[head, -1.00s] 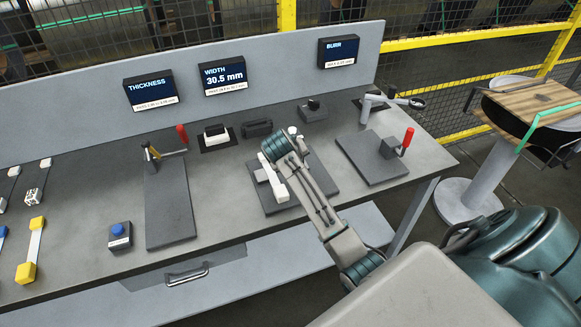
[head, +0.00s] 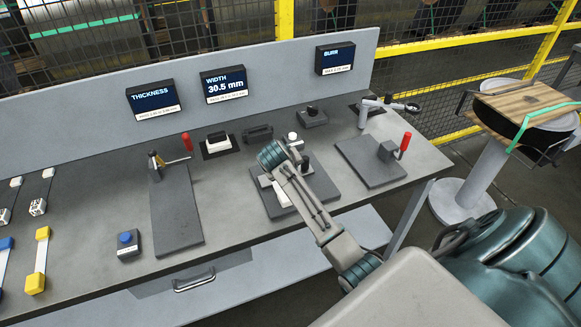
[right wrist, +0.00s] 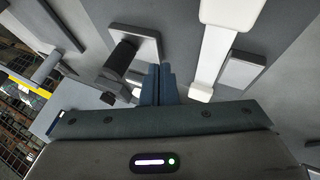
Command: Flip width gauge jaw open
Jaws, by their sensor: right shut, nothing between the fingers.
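The width gauge is a dark grey plate (head: 322,191) in the middle of the bench, partly hidden by my right arm. A white bar with thicker ends (right wrist: 214,48) lies over it; its lower part also shows in the head view (head: 281,194). A black knob on a grey block (right wrist: 122,56) stands left of the bar in the wrist view. A small grey block (right wrist: 243,68) is on the bar's other side. My right gripper (right wrist: 160,72) is shut and empty, its fingertips between knob and bar. Whether it touches either is unclear. My left gripper is out of view.
The width display (head: 224,85) reads 30.5 mm. A plate with a red-handled clamp (head: 372,160) is to the right, another plate (head: 176,210) to the left. A blue button box (head: 126,243) and yellow-ended strip (head: 38,262) are further left.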

